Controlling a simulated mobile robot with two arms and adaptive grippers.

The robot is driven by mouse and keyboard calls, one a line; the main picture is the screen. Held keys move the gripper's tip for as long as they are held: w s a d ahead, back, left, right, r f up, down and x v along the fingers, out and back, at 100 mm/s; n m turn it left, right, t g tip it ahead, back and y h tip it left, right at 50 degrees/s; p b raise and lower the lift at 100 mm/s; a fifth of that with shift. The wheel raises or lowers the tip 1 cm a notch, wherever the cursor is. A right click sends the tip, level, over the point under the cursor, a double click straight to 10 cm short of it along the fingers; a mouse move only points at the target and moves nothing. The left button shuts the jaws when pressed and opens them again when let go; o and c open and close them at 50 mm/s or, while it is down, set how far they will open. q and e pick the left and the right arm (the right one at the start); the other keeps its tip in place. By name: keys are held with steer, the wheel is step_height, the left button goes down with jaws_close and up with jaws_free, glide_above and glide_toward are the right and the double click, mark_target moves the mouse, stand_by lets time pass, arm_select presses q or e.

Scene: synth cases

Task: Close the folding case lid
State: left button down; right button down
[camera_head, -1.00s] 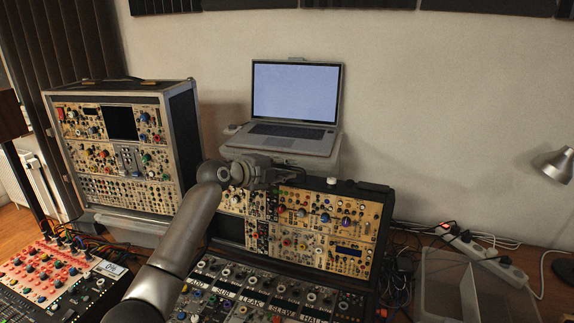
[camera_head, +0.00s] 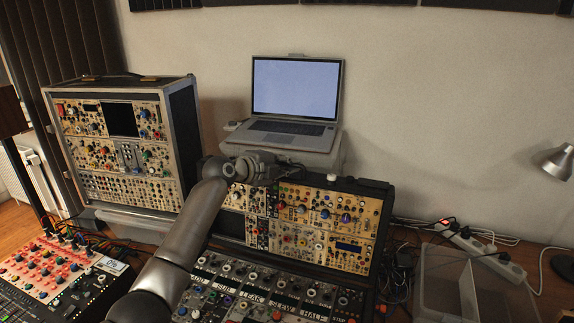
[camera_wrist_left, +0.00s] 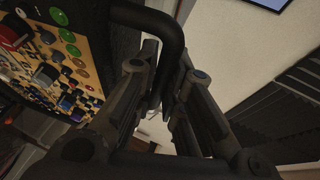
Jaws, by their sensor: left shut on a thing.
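The folding case (camera_head: 376,270) stands in the middle of the desk. Its lid (camera_head: 384,215), filled with tan modules, is raised and leans back behind the base panel (camera_head: 262,296) of knobs. My left gripper (camera_head: 262,168) is at the lid's top edge, left of its middle. In the left wrist view, my left gripper (camera_wrist_left: 167,75) is shut on a black bar handle (camera_wrist_left: 152,18) beside the lid's modules. The arm hides the left part of the case. My right gripper is not in view.
An open laptop (camera_head: 296,88) sits on a stand behind the lid. A tall module case (camera_head: 187,140) and a red-and-black mixer (camera_head: 60,270) stand left. At the right are a grey bin (camera_head: 436,275), a power strip (camera_head: 480,252) with cables, and a lamp (camera_head: 558,162).

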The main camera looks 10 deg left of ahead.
arm_select(q)
steer(key=shift+f, duration=0.15)
steer(key=shift+s, duration=0.15)
steer(key=shift+s+a+f+b, duration=0.15)
steer(key=shift+s+b, duration=0.4)
steer(key=shift+b, duration=0.35)
steer(key=s+a+f+t+h+b, duration=0.1)
steer(key=s+b, duration=0.4)
steer(key=s, duration=0.4)
steer(key=s+a+f+m+t+h+b, duration=0.1)
steer(key=s+a+f+t+b, duration=0.1)
steer(key=s+b, duration=0.4)
steer(key=s, duration=0.3)
steer(key=shift+s+a+m, duration=0.3)
steer(key=shift+r, duration=0.1)
